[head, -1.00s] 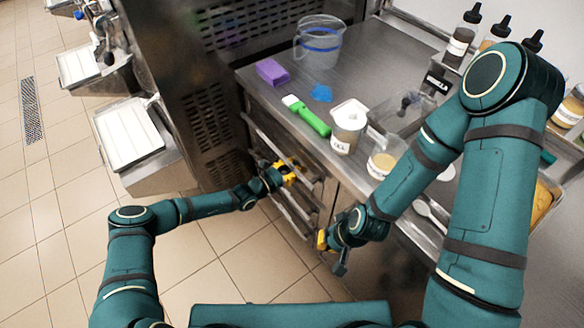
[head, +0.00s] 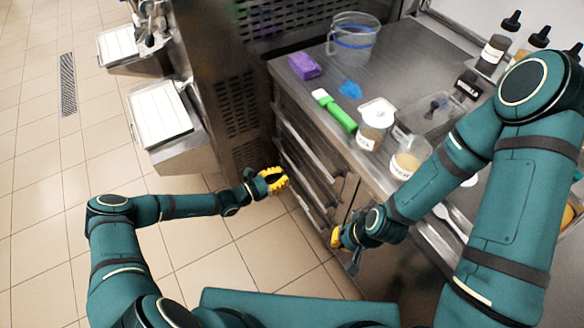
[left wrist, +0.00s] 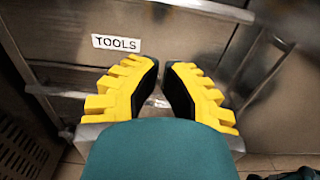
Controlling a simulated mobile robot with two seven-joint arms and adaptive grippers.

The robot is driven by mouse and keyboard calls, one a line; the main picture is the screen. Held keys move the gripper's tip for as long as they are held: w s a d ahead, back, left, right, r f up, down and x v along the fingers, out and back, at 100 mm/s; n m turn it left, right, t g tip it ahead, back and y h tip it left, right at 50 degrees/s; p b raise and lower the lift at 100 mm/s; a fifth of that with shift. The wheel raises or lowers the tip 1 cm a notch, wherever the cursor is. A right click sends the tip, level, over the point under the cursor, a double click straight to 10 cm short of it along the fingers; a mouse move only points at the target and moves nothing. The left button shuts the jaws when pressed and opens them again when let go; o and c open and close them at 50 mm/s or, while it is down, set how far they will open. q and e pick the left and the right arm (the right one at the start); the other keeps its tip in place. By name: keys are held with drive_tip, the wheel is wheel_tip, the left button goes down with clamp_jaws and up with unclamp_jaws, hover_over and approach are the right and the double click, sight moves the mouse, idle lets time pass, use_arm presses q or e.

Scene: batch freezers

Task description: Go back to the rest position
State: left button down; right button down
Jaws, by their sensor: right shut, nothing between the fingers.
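My left gripper (head: 275,181) is out over the floor in front of the steel drawers (head: 308,180), apart from them in the head view. In the left wrist view its yellow fingers (left wrist: 161,75) lean toward each other with a narrow empty gap between the dark pads. A drawer front with a "TOOLS" label (left wrist: 116,43) shows beyond them. My right gripper (head: 338,240) is shut and empty, low beside the counter front. Its fingertips are partly hidden by its own wrist.
The steel counter (head: 400,62) carries a purple block (head: 304,66), a green-handled brush (head: 336,111), a clear pitcher (head: 353,40) and labelled tubs (head: 375,125). A freezer with a white tray (head: 160,113) stands left. Tiled floor (head: 245,255) is open below.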

use_arm(q)
drive_tip(key=shift+s+a, duration=0.1)
drive_tip(key=shift+s, duration=0.05)
drive_tip(key=s+d+m+g+y, duration=0.2)
drive_tip(key=s+d+m+g, duration=0.5)
drive_tip(key=s+m+g, duration=0.5)
drive_tip(key=s+a+r+m+t+y, duration=0.3)
drive_tip(key=s+a+r+m+y, duration=0.3)
drive_tip(key=s+a+m+y, duration=0.2)
drive_tip(key=s+m, duration=0.2)
drive_tip(key=m, duration=0.1)
drive_tip(key=shift+s+a+r+m+y, duration=0.15)
drive_tip(key=shift+s+r+m+y, duration=0.15)
drive_tip(key=shift+s, duration=0.05)
